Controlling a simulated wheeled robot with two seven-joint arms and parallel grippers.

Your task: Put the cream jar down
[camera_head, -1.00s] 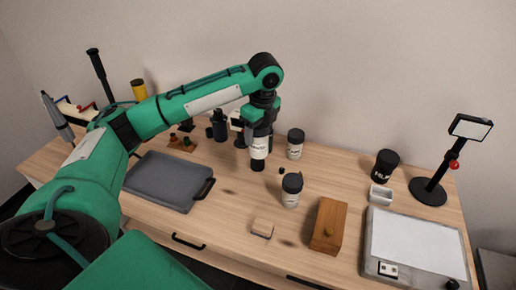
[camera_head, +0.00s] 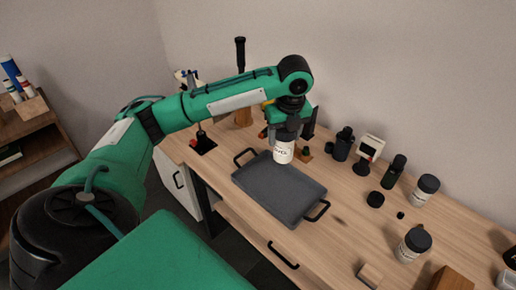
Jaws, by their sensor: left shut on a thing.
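My left gripper (camera_head: 289,124) points down and is shut on a white jar with a dark lid, the cream jar (camera_head: 283,152). Its label is too small to read surely. The jar is upright and shows in front of the far part of the grey tray (camera_head: 275,195). I cannot tell whether its base touches the tray. The fingertips partly hide the lid. My right gripper is not in view.
The tray has dark handles and is otherwise empty. Two more white, dark-lidded jars (camera_head: 426,191) (camera_head: 412,247) stand at the right. Dark bottles (camera_head: 343,146), a small display stand (camera_head: 369,150) and a black lid-like piece (camera_head: 375,199) stand behind and right of the tray.

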